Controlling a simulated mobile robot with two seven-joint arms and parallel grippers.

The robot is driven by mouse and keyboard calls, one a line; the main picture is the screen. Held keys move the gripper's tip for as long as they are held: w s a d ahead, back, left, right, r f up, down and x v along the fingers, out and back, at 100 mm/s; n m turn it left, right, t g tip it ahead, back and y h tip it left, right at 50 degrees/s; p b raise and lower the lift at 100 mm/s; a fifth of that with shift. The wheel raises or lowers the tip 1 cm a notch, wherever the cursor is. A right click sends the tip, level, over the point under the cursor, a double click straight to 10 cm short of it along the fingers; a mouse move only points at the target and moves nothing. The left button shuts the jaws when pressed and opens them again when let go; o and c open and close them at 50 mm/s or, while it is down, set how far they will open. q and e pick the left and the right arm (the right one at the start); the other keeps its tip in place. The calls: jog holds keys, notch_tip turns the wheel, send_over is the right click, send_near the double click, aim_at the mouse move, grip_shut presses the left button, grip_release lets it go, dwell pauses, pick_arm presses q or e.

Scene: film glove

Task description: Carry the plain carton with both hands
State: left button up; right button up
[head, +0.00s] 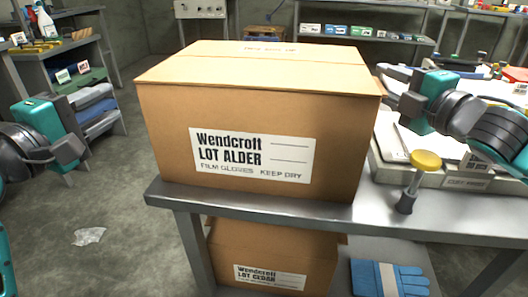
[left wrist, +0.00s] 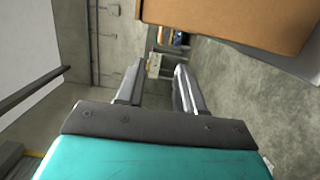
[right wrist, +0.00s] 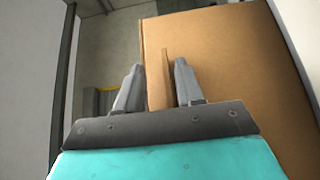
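A large brown carton (head: 240,105) stands upright on the grey metal table (head: 470,222). Its front has a white label reading "Wendcroft LOT ALDER". A second labelled carton (head: 270,258) is below the table top, partly hidden. My left gripper (head: 88,108) is left of the large carton, clear of it and empty; its fingers stand apart in the left wrist view (left wrist: 155,90). My right gripper (head: 387,85) is close to the carton's right side. In the right wrist view its fingers (right wrist: 158,85) are apart, facing the carton (right wrist: 225,65); contact cannot be told.
A yellow-topped stamp-like tool (head: 425,160) stands close to the carton's right front corner. A pale tray (head: 465,182) lies behind it. Blue gloves (head: 388,278) lie on the lower level. A shelf (head: 65,45) stands at left. Floor is open left of the table.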

jog(key=v, duration=0.9)
jog(key=shift+s, duration=0.35)
jog(key=shift+d, duration=0.1)
